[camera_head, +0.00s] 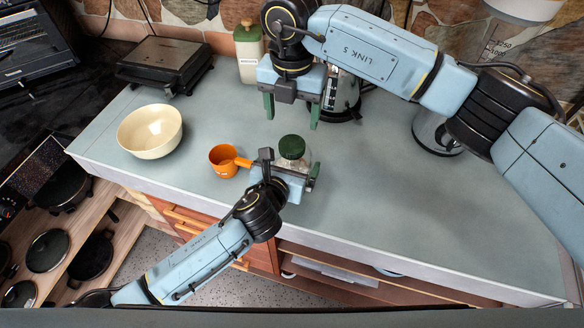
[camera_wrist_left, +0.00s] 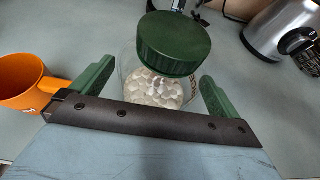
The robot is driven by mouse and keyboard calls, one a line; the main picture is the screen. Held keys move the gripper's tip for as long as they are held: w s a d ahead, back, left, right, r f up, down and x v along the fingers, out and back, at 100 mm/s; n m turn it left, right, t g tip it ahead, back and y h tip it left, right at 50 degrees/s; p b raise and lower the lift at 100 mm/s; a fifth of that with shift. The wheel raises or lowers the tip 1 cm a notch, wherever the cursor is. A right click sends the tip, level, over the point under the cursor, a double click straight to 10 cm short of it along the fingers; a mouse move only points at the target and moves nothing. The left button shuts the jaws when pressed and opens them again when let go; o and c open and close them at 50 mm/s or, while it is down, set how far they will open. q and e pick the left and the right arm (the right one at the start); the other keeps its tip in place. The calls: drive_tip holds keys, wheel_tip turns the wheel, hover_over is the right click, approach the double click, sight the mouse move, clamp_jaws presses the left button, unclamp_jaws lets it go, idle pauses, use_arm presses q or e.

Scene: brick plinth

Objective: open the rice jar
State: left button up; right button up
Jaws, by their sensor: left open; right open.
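The rice jar (camera_head: 301,163) is clear glass with a green screw lid (camera_head: 292,147), upright on the grey counter near its front edge. In the left wrist view, the lid (camera_wrist_left: 175,45) sits on the jar, with pale contents in the jar body (camera_wrist_left: 153,90). My left gripper (camera_head: 290,168) is open at the jar's near side. In the left wrist view, its green fingers (camera_wrist_left: 156,82) stand to either side of the jar body, with gaps showing. My right gripper (camera_head: 291,112) is open and empty, pointing down, above and behind the jar.
An orange cup (camera_head: 222,161) stands close left of my left gripper. A cream bowl (camera_head: 150,131) is farther left. A bottle (camera_head: 248,57), a black grill (camera_head: 165,65) and a steel appliance (camera_head: 340,95) stand behind. The counter's right part (camera_head: 400,210) is clear.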

sight(292, 144)
use_arm(q)
drive_tip(key=shift+x, duration=0.85)
drive_tip(key=c, duration=1.6)
drive_tip(key=shift+c, duration=0.9)
use_arm(e)
drive_tip(key=shift+m, duration=0.4)
drive_tip(key=m, duration=0.3)
drive_tip(key=shift+m, duration=0.4)
drive_tip(key=shift+f, duration=4)
drive_tip(key=shift+c, duration=0.4)
